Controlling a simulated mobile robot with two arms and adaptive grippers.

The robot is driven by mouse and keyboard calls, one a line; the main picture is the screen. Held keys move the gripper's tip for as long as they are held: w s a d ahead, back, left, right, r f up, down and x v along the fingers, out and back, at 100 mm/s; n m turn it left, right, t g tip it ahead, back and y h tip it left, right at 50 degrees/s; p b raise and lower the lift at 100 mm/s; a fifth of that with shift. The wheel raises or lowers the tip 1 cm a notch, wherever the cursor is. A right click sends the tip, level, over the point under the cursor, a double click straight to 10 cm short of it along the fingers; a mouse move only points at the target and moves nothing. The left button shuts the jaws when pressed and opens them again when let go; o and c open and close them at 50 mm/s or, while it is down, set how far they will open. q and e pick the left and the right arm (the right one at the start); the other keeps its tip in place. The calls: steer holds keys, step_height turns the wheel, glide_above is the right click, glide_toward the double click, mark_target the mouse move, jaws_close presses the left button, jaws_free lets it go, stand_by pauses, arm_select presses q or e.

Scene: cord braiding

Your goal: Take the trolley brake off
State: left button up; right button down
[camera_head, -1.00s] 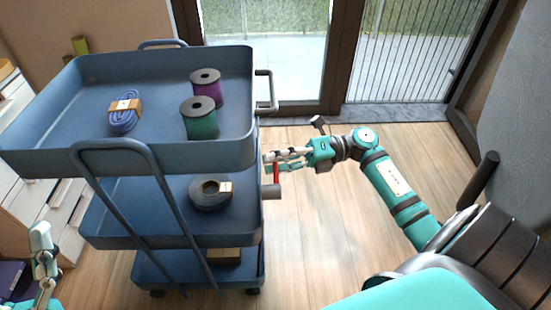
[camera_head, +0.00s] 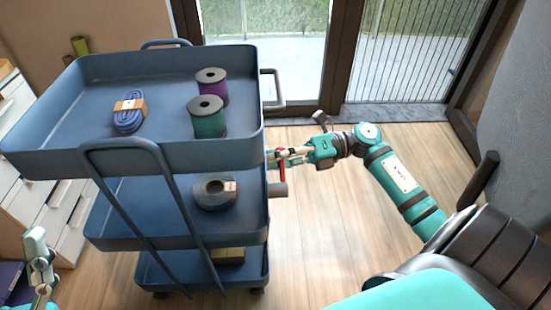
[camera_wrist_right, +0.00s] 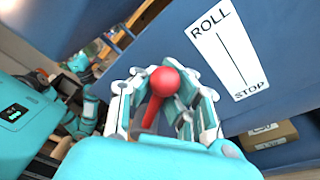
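The blue three-tier trolley (camera_head: 200,150) stands at the left of the head view. Its red brake lever (camera_head: 282,168) is on its right side, beside a grey cylinder. In the right wrist view the red ball-tipped lever (camera_wrist_right: 165,82) sits beside a white label (camera_wrist_right: 228,50) reading ROLL at its upper end and STOP at its lower end. I cannot tell which mark the lever is at. My right gripper (camera_head: 293,155) is at the lever; its fingers stand on both sides of it, with gaps visible. My left gripper (camera_head: 37,245) is at the lower left, away from the trolley's brake; its fingers are unclear.
The top tray holds a blue cord bundle (camera_head: 129,116), a green spool (camera_head: 208,118) and a purple spool (camera_head: 212,84). A dark coil (camera_head: 213,193) lies on the middle tier and a box (camera_head: 229,256) on the bottom. Wooden floor (camera_head: 320,240) is clear right of the trolley.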

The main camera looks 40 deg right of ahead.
steer(key=c, duration=1.2)
jaws_free()
steer(key=v, duration=1.2)
steer(key=shift+a, duration=0.1)
